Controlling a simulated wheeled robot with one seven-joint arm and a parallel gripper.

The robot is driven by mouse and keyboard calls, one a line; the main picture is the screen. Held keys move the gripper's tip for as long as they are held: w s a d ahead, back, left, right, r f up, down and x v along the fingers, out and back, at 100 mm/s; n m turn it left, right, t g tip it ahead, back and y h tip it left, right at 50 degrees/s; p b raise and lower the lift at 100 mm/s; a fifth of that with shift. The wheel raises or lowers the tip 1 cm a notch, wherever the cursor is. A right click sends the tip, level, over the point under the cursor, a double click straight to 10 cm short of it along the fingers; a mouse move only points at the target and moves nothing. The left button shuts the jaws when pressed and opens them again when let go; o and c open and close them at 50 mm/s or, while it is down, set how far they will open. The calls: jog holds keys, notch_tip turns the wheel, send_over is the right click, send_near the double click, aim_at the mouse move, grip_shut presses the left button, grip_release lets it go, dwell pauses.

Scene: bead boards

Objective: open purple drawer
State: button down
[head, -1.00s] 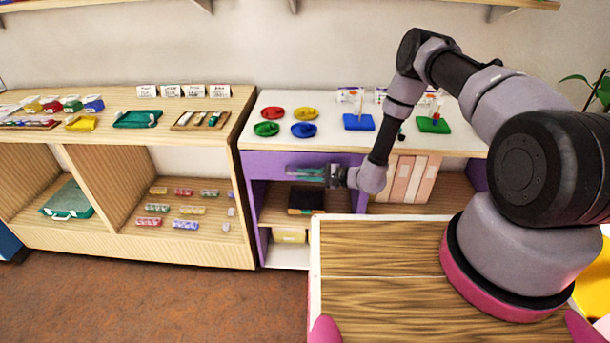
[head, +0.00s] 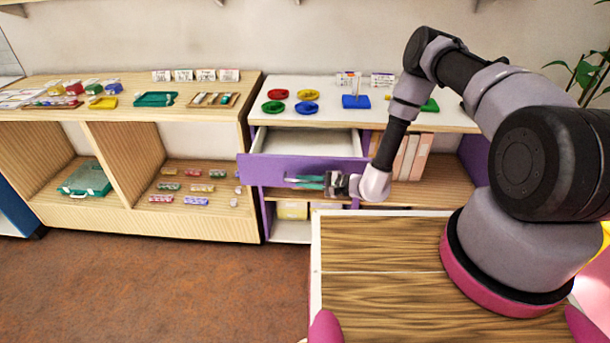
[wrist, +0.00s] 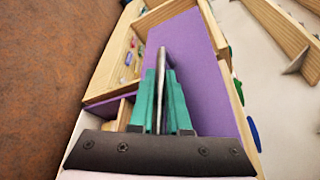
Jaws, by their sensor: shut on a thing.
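The purple drawer (head: 272,168) is pulled out from under the white-topped shelf unit, and its pale, empty-looking inside (head: 310,143) shows in the head view. In the wrist view its purple front (wrist: 200,75) fills the middle. My gripper (head: 308,182) is at the drawer front, its green fingers pointing left. In the wrist view my gripper (wrist: 161,95) is shut on a thin metal bar handle (wrist: 161,75), with one finger on each side of it.
Coloured dishes (head: 307,95) and a blue board (head: 355,101) stand on the white top (head: 330,115). A wooden shelf (head: 200,225) with trays and bead boxes adjoins on the left. Brown floor (head: 150,285) lies clear in front.

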jog(key=shift+s, duration=2.2)
jog(key=c, duration=0.9)
grip_release()
jog(key=v, duration=1)
jog(key=shift+s+d+r, duration=0.1)
jog(key=shift+d+r, duration=0.05)
jog(key=shift+d, duration=0.2)
